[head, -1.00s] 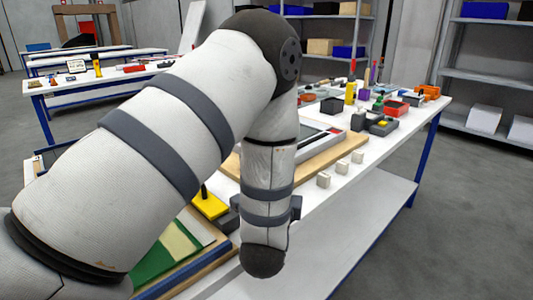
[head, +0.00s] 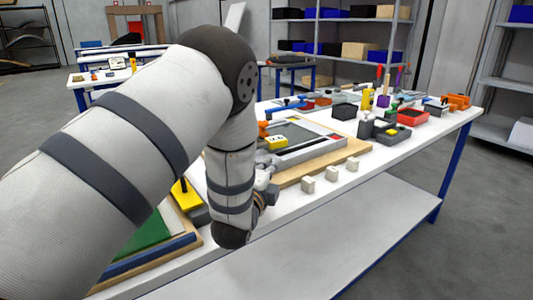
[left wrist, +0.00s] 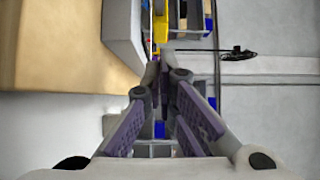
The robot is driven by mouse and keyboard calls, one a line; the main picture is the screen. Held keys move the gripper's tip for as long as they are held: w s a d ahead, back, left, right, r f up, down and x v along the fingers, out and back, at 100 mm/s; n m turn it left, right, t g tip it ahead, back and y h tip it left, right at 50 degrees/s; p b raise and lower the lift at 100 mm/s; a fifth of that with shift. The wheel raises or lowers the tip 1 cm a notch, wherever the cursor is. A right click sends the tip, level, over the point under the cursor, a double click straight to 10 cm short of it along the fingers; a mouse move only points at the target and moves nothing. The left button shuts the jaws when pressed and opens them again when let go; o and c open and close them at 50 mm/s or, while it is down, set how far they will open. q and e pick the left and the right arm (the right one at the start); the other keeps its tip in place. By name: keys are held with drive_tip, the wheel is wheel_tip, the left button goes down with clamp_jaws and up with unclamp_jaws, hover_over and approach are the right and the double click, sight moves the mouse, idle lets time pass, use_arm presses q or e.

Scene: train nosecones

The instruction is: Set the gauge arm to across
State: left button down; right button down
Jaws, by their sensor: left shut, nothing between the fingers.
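My left gripper (head: 266,183) is mostly hidden behind my own arm in the head view, at the near edge of the white table. In the left wrist view its fingers (left wrist: 162,72) come together at the tips, shut and empty. A grey frame with a dark bar (head: 305,149) lies on a wooden board (head: 331,158) just beyond the gripper. A yellow block with dark marks (head: 276,143) and an orange-ended piece (head: 263,129) sit at its left. I cannot tell which part is the gauge arm. A yellow piece (left wrist: 160,28) shows beyond the fingertips. My right gripper is out of view.
Several pale blocks (head: 308,184) stand along the table's front edge. A red tray (head: 405,126) and dark blocks stand farther right. A green panel (head: 142,238) and a yellow plate (head: 185,196) are at the left. The lower shelf (head: 350,225) is bare.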

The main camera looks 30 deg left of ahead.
sight(272, 147)
use_arm(q)
drive_tip(key=x, duration=0.4)
drive_tip(key=shift+w+a, duration=0.35)
drive_tip(key=shift+a, duration=0.25)
drive_tip(key=shift+w+a, duration=0.3)
drive_tip(key=shift+a, duration=0.25)
drive_tip(key=shift+w+a, duration=0.35)
drive_tip(key=shift+a, duration=0.2)
